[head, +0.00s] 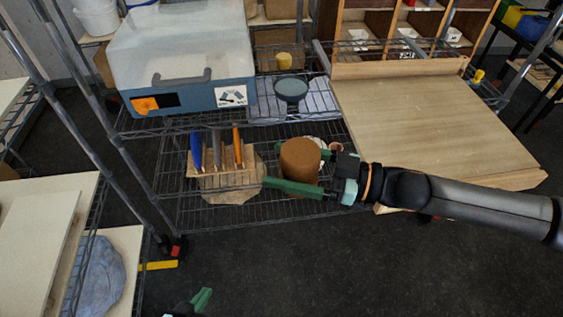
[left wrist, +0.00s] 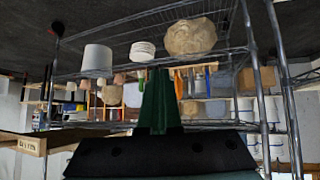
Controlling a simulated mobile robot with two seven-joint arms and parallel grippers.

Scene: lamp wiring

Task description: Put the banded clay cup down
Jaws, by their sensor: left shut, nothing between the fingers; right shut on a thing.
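The clay cup (head: 300,165), brown and upright, is between the green fingers of my right gripper (head: 296,170), which is shut on it. The cup appears over the front right of the lower wire shelf; I cannot tell whether its base touches the shelf. Its bands cannot be made out. My left gripper (head: 202,298) is shut and empty, low at the bottom edge of the head view, away from the cup. Its closed green fingers (left wrist: 157,100) also show in the left wrist view.
A blue-grey case (head: 185,95) and a wooden board (head: 430,115) stand higher up.

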